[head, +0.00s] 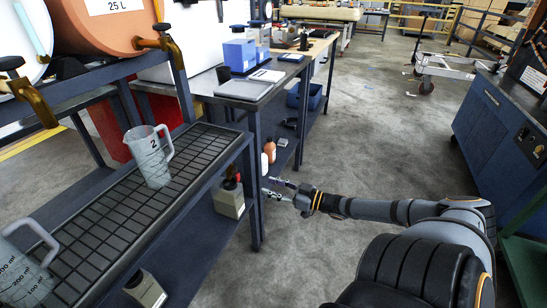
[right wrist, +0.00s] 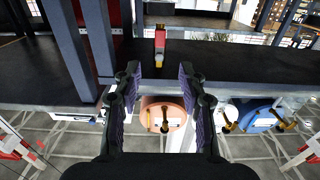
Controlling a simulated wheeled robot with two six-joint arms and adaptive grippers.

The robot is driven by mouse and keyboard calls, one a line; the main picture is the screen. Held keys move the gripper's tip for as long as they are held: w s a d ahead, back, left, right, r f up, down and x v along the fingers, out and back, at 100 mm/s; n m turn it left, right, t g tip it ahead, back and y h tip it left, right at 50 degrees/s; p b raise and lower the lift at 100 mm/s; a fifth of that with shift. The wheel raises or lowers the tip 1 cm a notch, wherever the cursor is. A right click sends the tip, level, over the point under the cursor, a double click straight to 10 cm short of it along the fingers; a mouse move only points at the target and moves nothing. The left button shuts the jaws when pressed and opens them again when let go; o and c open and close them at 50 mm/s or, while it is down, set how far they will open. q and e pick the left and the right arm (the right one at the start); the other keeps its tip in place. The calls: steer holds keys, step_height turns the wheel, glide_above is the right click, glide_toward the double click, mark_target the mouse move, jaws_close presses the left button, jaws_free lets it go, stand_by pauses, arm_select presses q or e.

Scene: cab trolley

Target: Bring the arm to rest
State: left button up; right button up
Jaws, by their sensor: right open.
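My right arm (head: 400,210) reaches in from the lower right of the head view, stretched leftward over the floor. My right gripper (head: 280,190) is at its end, beside the right end of the dark shelf rack, with its fingers pointing left. In the right wrist view the two dark fingers (right wrist: 158,85) stand well apart, with nothing between them that I can see held. My left gripper is out of view.
A clear jug marked 2 (head: 150,158) stands on the rack's black grid tray (head: 90,236); another jug (head: 24,272) is at lower left. An orange drum (head: 105,27) lies above. A blue cabinet (head: 490,125) stands at right. Open floor (head: 375,120) lies between.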

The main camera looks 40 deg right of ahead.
steer(key=shift+f, duration=0.1)
stand_by(0.5)
